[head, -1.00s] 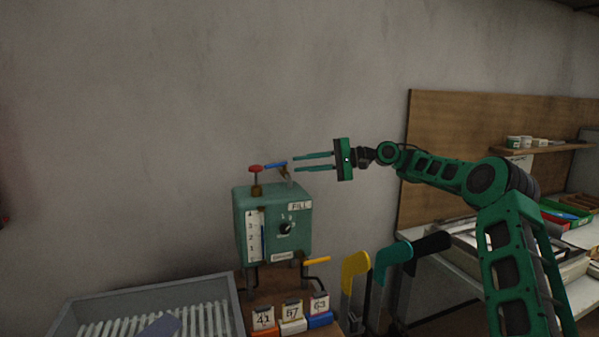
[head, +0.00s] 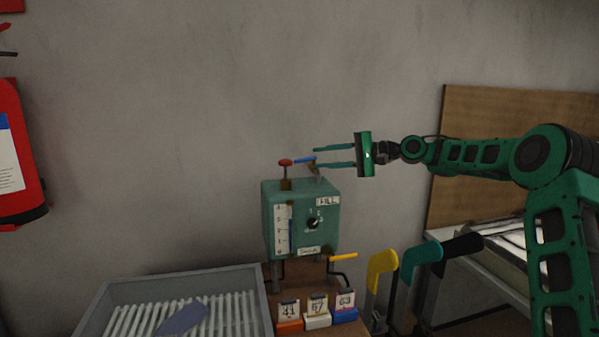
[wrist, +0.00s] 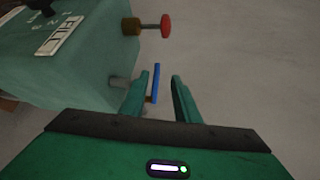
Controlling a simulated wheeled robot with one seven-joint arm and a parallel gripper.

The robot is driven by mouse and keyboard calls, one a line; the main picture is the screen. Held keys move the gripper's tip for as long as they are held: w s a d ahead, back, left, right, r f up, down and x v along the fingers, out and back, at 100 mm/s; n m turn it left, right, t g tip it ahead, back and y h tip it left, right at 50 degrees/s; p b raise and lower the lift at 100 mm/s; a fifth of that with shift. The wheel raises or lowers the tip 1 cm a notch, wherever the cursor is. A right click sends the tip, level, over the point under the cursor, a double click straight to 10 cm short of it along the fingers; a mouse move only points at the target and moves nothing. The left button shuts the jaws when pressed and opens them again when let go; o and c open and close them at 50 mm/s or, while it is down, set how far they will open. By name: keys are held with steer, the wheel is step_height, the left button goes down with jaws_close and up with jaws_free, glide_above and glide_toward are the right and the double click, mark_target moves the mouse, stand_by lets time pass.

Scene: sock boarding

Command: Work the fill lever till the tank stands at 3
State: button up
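The green tank (head: 300,222) stands on a wooden stand by the wall, with a FILL label, a black knob (head: 312,223) and a white level gauge (head: 281,231) on its front. The gauge reading is too small to tell. The blue-handled lever (head: 305,160) is on top at the right; it also shows in the wrist view (wrist: 156,84). A red-topped valve (head: 285,163) stands left of it. My gripper (head: 317,157) is open at the lever's right end. In the wrist view, the blue handle lies near the left finger, between the fingertips (wrist: 160,80); contact cannot be told.
A yellow-handled tap (head: 343,257) sticks out low on the tank's right. Numbered blocks (head: 317,312) stand below it. A grey ribbed tray (head: 262,287) holds a blue-grey sock. A fire extinguisher (head: 17,155) hangs left.

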mark_target(303, 161)
steer(key=shift+s+m+t+h, duration=0.5)
steer(key=shift+s+t, duration=0.15)
steer(key=shift+t, duration=0.25)
steer(key=shift+s+d+f+m+t+h, duration=0.1)
steer(key=shift+s+d+m+t+h, duration=0.35)
steer(key=shift+d+m+t+h, duration=0.35)
steer(key=x, duration=1)
steer(key=shift+w+a, duration=0.25)
steer(key=shift+a, duration=0.1)
jaws_close()
steer(key=shift+d, duration=0.1)
